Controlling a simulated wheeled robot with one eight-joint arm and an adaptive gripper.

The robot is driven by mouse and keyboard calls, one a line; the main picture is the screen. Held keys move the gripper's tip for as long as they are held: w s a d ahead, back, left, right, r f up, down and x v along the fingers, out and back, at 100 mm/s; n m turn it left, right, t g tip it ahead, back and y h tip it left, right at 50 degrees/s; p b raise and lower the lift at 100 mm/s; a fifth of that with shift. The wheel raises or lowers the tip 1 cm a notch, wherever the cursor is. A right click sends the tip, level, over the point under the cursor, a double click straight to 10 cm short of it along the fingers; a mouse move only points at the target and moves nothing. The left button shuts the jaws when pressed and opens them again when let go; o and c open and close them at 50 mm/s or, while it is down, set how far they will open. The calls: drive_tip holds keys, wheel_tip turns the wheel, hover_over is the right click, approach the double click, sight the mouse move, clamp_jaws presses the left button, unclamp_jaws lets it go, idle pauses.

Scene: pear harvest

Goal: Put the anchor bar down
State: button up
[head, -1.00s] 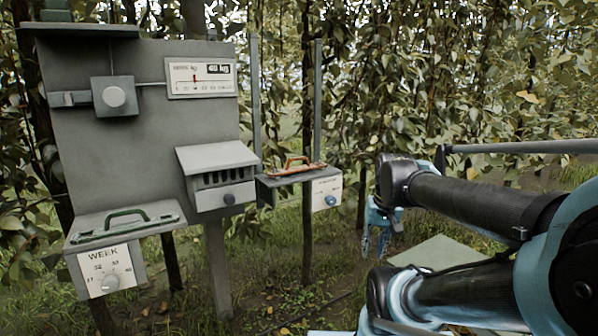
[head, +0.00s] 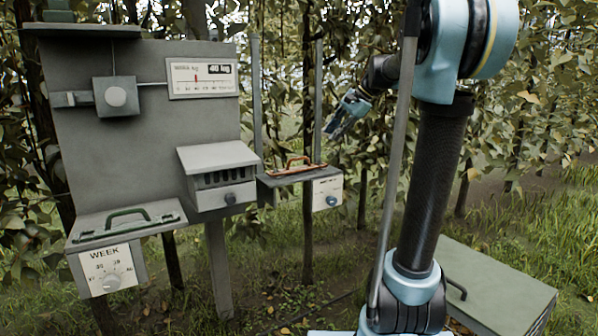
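No piece is marked as the anchor bar. An orange-brown bar with an arched handle (head: 294,167) lies on a small dark shelf (head: 275,181) at the centre. A green bar with an arched handle (head: 125,217) lies on the left shelf above the WEEK dial (head: 107,268). My gripper (head: 336,126) is up and to the right of the orange-brown bar, apart from it, pointing down and left. Its fingers are small and seen side-on, so their opening is unclear. I see nothing held in it. My upright arm covers part of the right side.
A grey board (head: 145,140) carries a scale (head: 202,78), a square weight block (head: 117,97) and a slotted box (head: 221,178). A thin post (head: 318,95) rises near my gripper. A green case (head: 500,280) lies at lower right. Leafy trees stand close behind.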

drive_tip(key=w+r, duration=0.1)
drive_tip(key=w, duration=0.1)
approach(304, 158)
drive_tip(key=shift+m+y, duration=0.3)
drive_tip(key=shift+m, duration=0.1)
drive_tip(key=x, duration=0.9)
drive_tip(key=shift+f, duration=0.25)
clamp_jaws()
